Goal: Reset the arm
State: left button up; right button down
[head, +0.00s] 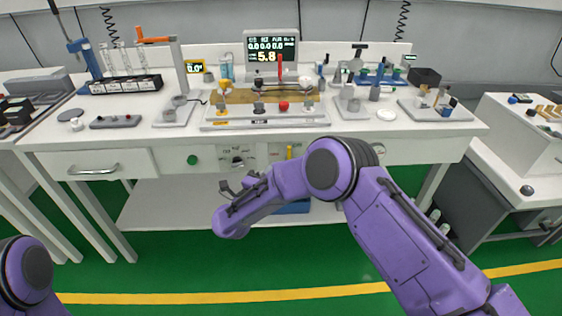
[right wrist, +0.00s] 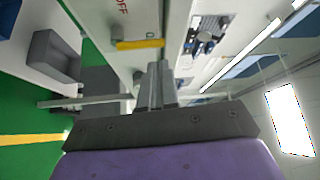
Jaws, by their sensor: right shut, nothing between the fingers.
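My right arm comes in from the lower right of the head view, bends in front of the cart and reaches down to the left. My right gripper (right wrist: 160,68) shows in the right wrist view, its two grey fingers together and empty. A yellow bar (right wrist: 140,44) on the white cart front lies just beyond the fingertips in that view; I cannot tell if they touch. In the head view the fingers are not clear against the arm. Only a purple part of my left arm shows at the lower left; its gripper is out of view.
The white cart (head: 400,150) carries a monitor (head: 271,52), a central tray (head: 225,124) and several small devices. A second cart (head: 510,150) stands at right. Green floor (head: 180,270) is open in front.

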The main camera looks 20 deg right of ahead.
jog(key=s+a+f+n+t+y, duration=0.35)
jog(key=a+f+n+y, duration=0.2)
jog(key=a+n, duration=0.25)
jog(key=s+d+f+n+g+y+p, duration=0.1)
jog(key=s+d+f+n+g+y, duration=0.5)
jog(key=s+f+n, duration=0.6)
jog(key=s+d+f+g+p, duration=0.1)
jog(key=s+d, duration=0.5)
jog(key=s, duration=0.6)
jog(key=s+d+f+g+p, duration=0.2)
jog(key=s+d+f+g, duration=0.2)
jog(key=s, duration=0.9)
jog(key=d+g, duration=0.1)
jog(key=d, duration=0.1)
jog(key=shift+d, duration=0.3)
jog(key=shift+w, duration=0.1)
